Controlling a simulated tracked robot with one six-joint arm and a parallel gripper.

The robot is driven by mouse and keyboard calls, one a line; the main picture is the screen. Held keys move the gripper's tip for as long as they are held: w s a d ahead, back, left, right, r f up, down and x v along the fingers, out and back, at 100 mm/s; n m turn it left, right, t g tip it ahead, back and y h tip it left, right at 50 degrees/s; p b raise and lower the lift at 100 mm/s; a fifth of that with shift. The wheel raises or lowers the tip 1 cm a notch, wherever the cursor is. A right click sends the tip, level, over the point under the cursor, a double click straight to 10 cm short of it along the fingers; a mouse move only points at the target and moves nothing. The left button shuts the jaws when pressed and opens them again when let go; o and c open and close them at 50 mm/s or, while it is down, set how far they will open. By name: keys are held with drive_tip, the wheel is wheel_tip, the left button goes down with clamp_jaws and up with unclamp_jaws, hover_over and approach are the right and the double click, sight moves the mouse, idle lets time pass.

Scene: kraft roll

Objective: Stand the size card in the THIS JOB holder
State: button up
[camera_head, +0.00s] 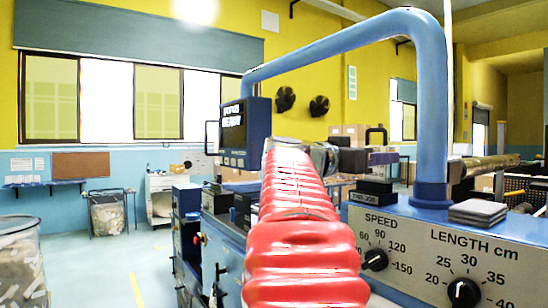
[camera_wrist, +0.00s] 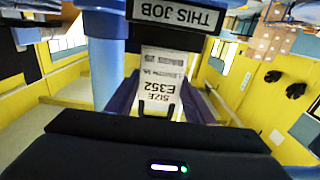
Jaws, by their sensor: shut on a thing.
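The white size card (camera_wrist: 162,75), printed SIZE E352, is between the fingers of my gripper (camera_wrist: 165,100) in the wrist view. My gripper is shut on it. The black THIS JOB holder (camera_wrist: 178,14) shows at the top of that view, and the card's far edge meets or overlaps it there. In the head view my gripper (camera_head: 380,160) is just above the THIS JOB holder (camera_head: 372,192), which sits on the machine top.
A blue tube frame (camera_head: 432,110) rises right beside the holder. A stack of grey plates (camera_head: 478,212) lies on the machine top to the right. The control panel (camera_head: 430,255) with SPEED and LENGTH knobs faces front. A display box (camera_head: 246,130) stands left of my red arm.

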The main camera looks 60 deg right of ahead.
drive_tip(key=o, duration=1)
drive_tip(key=shift+a, duration=0.1)
drive_tip(key=shift+v, duration=5.95)
drive_tip(key=shift+w, duration=0.1)
